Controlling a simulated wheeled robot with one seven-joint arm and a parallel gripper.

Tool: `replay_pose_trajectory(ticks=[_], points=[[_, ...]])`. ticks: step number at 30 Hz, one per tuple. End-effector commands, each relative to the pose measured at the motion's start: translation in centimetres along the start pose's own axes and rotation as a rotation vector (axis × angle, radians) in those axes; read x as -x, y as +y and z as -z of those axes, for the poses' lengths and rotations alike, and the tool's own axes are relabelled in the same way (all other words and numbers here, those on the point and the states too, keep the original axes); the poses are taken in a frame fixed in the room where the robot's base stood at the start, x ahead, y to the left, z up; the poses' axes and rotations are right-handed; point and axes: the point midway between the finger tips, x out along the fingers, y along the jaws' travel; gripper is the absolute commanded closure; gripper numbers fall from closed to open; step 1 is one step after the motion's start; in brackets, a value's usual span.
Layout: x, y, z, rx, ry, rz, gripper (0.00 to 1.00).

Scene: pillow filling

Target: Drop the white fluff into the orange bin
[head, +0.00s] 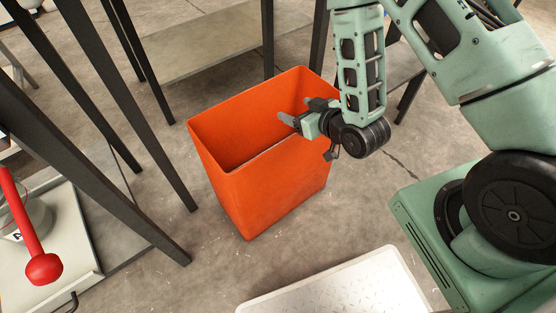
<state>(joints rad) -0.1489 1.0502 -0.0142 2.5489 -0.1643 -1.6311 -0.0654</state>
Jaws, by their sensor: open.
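The orange bin (268,205) stands upright on the floor in the middle of the head view, its top open. My gripper (297,110) is over the right part of the bin's opening, pointing left, with its fingers apart and nothing seen between them. No clump of white fluff can be made out. The near wall hides most of the bin's bottom.
Dark table legs (135,165) stand left of and behind the bin. A white-topped surface (345,290) is at the bottom. A tray (82,245) and a red-handled tool (43,268) are at lower left. Concrete floor (205,240) is open around the bin, with small white specks.

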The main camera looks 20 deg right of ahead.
Motion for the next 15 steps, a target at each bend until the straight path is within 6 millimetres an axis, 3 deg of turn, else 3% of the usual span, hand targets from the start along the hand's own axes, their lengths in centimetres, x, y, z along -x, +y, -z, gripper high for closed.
replay_pose_trajectory(ticks=[15], points=[[5.6,0.0,0.4,-0.001,-0.005,-0.001,0.30]])
